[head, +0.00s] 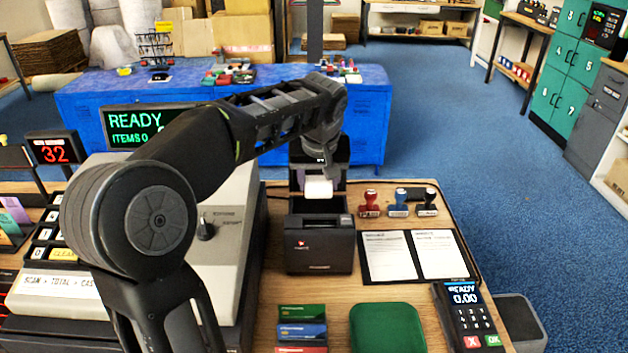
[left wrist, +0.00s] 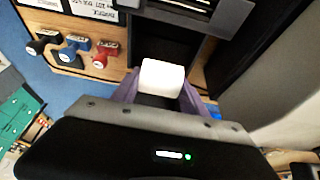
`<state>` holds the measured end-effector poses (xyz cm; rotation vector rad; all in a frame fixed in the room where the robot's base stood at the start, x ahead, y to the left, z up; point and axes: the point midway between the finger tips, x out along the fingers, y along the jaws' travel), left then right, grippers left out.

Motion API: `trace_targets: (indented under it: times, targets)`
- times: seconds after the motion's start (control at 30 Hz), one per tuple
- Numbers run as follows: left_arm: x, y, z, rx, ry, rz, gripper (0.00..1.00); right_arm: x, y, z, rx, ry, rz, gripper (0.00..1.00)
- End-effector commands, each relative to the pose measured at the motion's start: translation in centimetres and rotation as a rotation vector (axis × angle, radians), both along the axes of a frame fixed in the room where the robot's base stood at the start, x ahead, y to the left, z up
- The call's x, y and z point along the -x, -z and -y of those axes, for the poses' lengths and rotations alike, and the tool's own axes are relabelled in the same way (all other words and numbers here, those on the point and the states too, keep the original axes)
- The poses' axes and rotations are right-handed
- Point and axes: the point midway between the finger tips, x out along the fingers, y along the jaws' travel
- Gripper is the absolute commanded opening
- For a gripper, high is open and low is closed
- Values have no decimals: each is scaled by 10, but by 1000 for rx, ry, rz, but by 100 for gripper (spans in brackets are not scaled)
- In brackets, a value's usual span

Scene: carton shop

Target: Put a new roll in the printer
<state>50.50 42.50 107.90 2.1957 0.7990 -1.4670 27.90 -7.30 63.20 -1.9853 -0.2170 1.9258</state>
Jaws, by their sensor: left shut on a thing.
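The black receipt printer (head: 318,246) stands on the wooden counter with its lid (head: 341,152) raised at the back. A white paper roll (head: 319,187) is at the printer's opening, below my left gripper (head: 318,176). In the left wrist view the roll (left wrist: 162,78) sits between the two purple-grey fingers of my left gripper (left wrist: 155,92), which is shut on it. The dark printer bay (left wrist: 165,45) shows just beyond the roll. I cannot tell whether the roll touches the bay. My right gripper is not in view.
Several stamps (head: 398,203) stand right of the printer, beside a folder with two white cards (head: 388,257). A card terminal (head: 467,318), a green pad (head: 387,328) and small boxes (head: 302,325) lie in front. The cash register (head: 225,225) stands close on the left.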

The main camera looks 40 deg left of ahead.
Motion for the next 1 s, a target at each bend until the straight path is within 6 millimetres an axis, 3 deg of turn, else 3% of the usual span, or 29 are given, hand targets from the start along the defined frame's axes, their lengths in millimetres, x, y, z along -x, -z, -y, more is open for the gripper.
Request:
trace_targets:
  times: [0.47,1.0]
  targets:
    - [0,9,0,0,0,0,9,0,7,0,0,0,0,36]
    - [0,54,0,0,0,0,9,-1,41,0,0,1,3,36]
